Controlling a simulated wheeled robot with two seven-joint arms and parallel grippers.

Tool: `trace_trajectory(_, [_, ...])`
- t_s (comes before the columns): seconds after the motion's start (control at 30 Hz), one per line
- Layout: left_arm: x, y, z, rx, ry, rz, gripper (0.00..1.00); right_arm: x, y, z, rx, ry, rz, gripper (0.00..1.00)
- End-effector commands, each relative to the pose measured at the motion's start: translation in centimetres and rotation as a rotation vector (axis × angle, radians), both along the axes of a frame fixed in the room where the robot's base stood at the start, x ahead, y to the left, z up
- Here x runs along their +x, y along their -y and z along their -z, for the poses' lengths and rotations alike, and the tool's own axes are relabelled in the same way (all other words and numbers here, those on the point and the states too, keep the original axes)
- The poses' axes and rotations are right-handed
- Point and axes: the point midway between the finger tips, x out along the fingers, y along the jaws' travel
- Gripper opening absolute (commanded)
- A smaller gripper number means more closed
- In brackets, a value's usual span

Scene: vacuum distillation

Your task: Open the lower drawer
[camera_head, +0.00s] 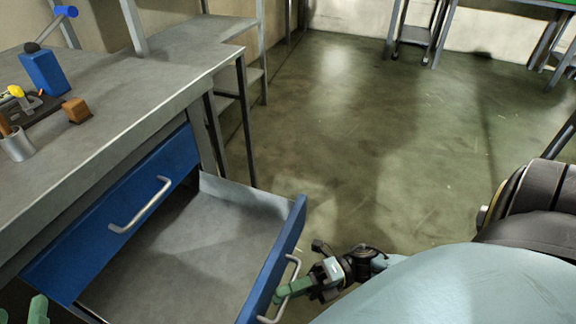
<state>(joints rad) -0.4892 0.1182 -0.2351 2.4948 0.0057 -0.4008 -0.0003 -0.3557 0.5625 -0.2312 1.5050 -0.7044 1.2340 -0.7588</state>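The lower drawer (190,255) is pulled far out of the workbench. Its blue front (282,245) faces right and its grey inside looks empty. My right gripper (282,293) is at the drawer's silver handle (292,270). Its green fingers lie together across the handle bar and look shut on it. My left gripper (20,314) shows only in part at the bottom left corner. Its two green fingertips stand apart with nothing seen between them.
The upper blue drawer (90,235) with its handle (140,205) is shut, above the lower drawer. Open floor (370,150) lies right of the bench.

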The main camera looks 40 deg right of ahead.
Motion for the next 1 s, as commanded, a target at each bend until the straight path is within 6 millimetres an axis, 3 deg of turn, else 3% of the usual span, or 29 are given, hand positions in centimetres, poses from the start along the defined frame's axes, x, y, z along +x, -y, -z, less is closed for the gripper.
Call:
trace_trajectory(0.23, [0.0,-0.1,0.5,0.011,-0.037,-0.003,0.36,-0.7,2.1,0.3,-0.003,-0.004,0.001,0.32])
trace_trajectory(0.4, [-0.1,-0.5,1.8,0.033,-0.106,-0.009,0.36,-1.7,5.8,0.8,-0.004,-0.004,0.002,0.32])
trace_trajectory(0.7, [-0.1,-0.4,1.8,0.032,-0.102,-0.009,0.36,-3.4,11.2,1.7,-0.002,-0.002,0.001,0.32])
trace_trajectory(1.0, [-0.1,-0.3,1.3,0.024,-0.078,-0.007,0.36,-3.9,12.7,1.7,0.0,0.001,0.0,0.32])
